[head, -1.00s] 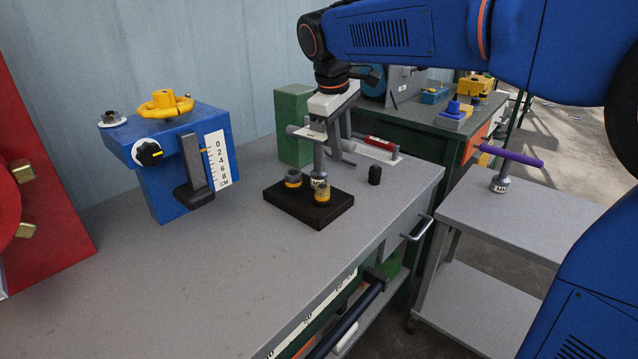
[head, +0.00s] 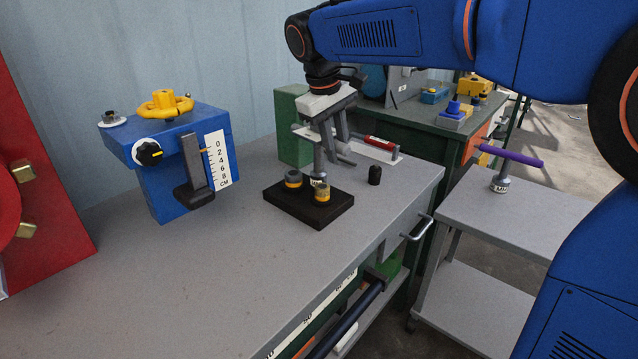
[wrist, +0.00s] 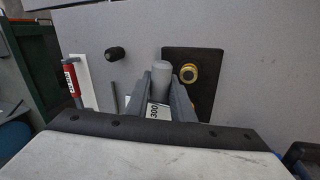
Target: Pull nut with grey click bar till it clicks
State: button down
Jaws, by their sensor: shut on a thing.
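The grey click bar (head: 300,132) is a T-shaped tool with a grey cross handle. Its shaft (head: 318,158) stands upright at a dark block (head: 282,200), with a labelled head low among yellow-ringed nuts (head: 322,193). My gripper (head: 334,146) is shut on the bar's handle, its fingers pointing down. In the wrist view the handle's rounded grey end (wrist: 162,70) pokes out between the fingers of my gripper (wrist: 161,92). A "300" label shows below it. A yellow nut (wrist: 188,73) shows on the block beside the right finger. How the head sits on its nut is hidden.
A blue fixture (head: 165,185) with a yellow ring and scale stands left. A green block (head: 292,115) is behind. A small black cylinder (head: 375,175) and red-handled tool (head: 380,143) lie right. A purple-handled bar (head: 508,154) stands on a cart. The front bench is clear.

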jog(key=shift+r, duration=0.15)
jog(key=shift+r, duration=1.4)
jog(key=shift+w+d+n, duration=0.35)
jog(key=shift+d+n, duration=0.15)
jog(key=shift+n, duration=0.6)
jog(key=shift+w+d+n+t+y, duration=0.25)
jog(key=shift+w+n+y, duration=0.4)
jog(key=shift+n, duration=0.9)
jog(key=shift+w+d+n+t+y, duration=0.15)
jog(key=shift+w+d+n+y, duration=0.15)
jog(key=shift+w+n, duration=1)
jog(key=shift+w+d+n+t+y, duration=0.25)
jog(key=shift+w+n+y, duration=0.2)
jog(key=shift+n, duration=1.4)
